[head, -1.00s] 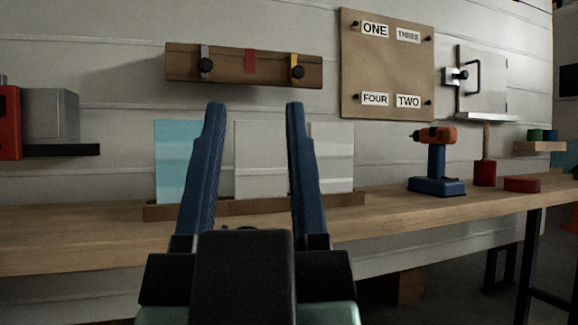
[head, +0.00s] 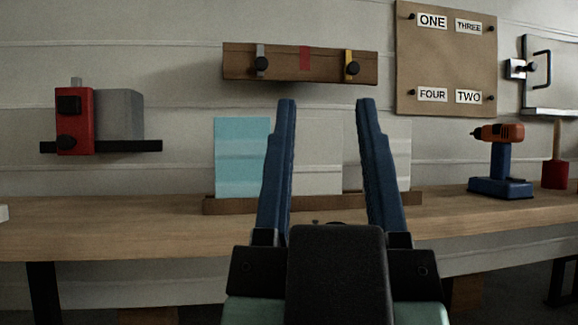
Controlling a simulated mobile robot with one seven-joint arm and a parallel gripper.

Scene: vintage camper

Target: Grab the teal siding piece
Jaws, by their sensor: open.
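The teal siding piece (head: 241,158) stands upright at the left end of a low brown wooden holder (head: 232,205) on the workbench. Pale grey-white siding pieces (head: 318,160) stand to its right in the same holder, partly hidden by my fingers. My gripper (head: 326,105) is open and empty, its two blue fingers pointing up in the picture. The left finger overlaps the right edge of the teal piece in the picture. The gripper appears nearer to me than the holder.
The wooden workbench (head: 110,228) is mostly clear left of the holder. A drill (head: 500,160) and a red-based tool (head: 555,174) stand to the right. A brown wall rack (head: 300,66), a red and grey device on a shelf (head: 75,120) and a number board (head: 446,60) are on the wall.

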